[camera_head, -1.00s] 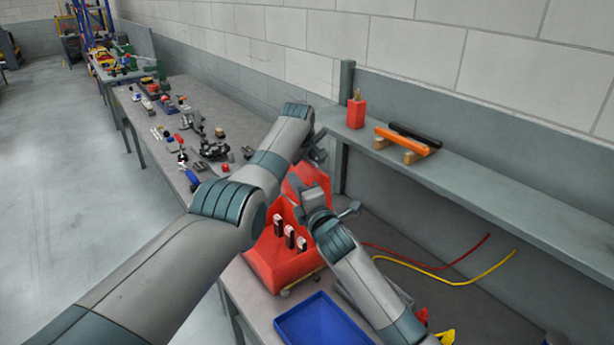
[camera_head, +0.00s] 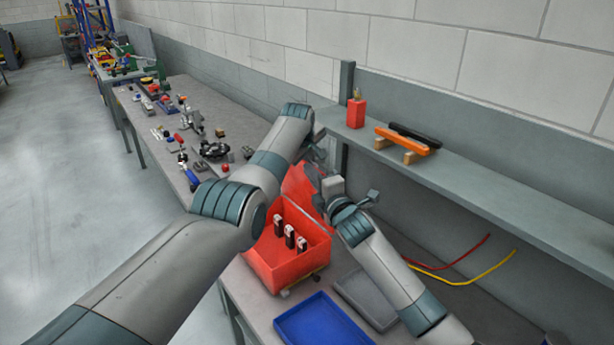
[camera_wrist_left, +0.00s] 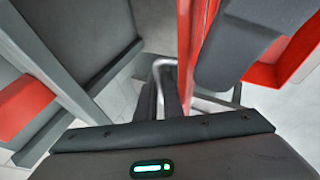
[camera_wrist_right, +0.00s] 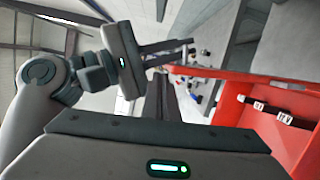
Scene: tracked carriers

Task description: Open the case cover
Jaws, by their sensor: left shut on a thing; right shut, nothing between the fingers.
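The open red case (camera_head: 285,275) stands on the bench with several small black-and-white items upright inside. Its red cover (camera_head: 298,187) stands raised at the case's far side, partly hidden by my arms. In the right wrist view the cover (camera_wrist_right: 235,75) is a red panel above the case interior. My left gripper (camera_wrist_right: 188,50) is shut on the cover, at its edge by a grey loop (camera_wrist_left: 166,64); the exact contact is hard to see. My right gripper (camera_head: 318,180) is shut and empty, close to the cover.
A blue tray (camera_head: 320,322) and a grey tray (camera_head: 368,298) lie beside the case. A shelf (camera_head: 470,190) along the wall holds a red bottle (camera_head: 356,112) and an orange bar (camera_head: 402,140). Loose parts cover the bench at left.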

